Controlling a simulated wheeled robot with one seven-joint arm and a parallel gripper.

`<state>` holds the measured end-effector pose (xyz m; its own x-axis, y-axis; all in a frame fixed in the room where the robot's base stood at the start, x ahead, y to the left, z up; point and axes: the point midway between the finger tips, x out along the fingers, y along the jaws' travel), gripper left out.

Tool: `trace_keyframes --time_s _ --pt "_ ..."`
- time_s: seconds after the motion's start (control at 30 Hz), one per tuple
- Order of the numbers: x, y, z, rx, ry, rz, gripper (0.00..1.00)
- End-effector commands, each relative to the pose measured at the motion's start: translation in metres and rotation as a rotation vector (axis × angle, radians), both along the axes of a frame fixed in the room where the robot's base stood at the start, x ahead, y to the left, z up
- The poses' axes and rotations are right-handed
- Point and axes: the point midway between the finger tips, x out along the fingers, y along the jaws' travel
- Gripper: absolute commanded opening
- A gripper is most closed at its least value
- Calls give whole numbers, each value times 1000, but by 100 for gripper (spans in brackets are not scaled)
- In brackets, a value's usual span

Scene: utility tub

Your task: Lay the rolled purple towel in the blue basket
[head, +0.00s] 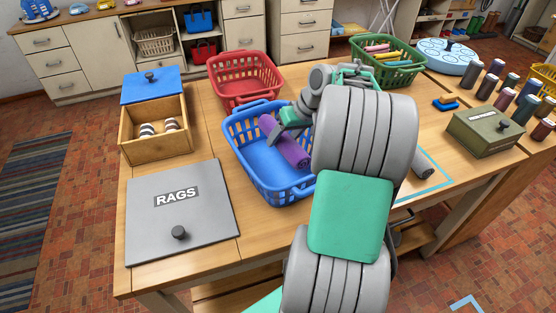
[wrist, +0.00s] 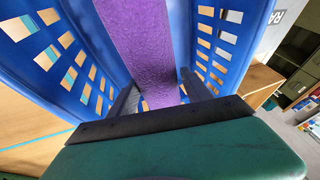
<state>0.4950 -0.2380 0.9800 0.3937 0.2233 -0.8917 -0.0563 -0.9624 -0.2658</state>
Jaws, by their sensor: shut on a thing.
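The rolled purple towel (head: 291,151) is inside the blue basket (head: 258,167) in the head view, lying lengthwise near the basket's right side. My gripper (head: 280,131) reaches over the basket from the right and is shut on the towel. In the wrist view the towel (wrist: 150,50) runs between the two dark fingers (wrist: 163,97), with the basket's slotted walls (wrist: 55,50) on both sides. My arm hides part of the basket's right side. I cannot tell whether the towel rests on the basket floor.
A red basket (head: 243,80) stands behind the blue one. A wooden box (head: 150,140) and a grey RAGS lid (head: 180,210) lie to the left. A green basket (head: 386,65) is behind my arm.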

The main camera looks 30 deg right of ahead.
Motion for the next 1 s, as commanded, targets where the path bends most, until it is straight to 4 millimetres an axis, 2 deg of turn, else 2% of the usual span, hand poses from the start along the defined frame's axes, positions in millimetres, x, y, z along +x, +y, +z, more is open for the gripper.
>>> trace_keyframes --time_s 0.37,0.73,0.77,1.0 --pt "0 -2 -64 0 -2 -3 1" --pt "0 -1 -72 -2 -3 -1 1" --pt "0 -1 -72 -1 -2 -1 58" --pt "0 -1 -71 -2 -2 -1 78"
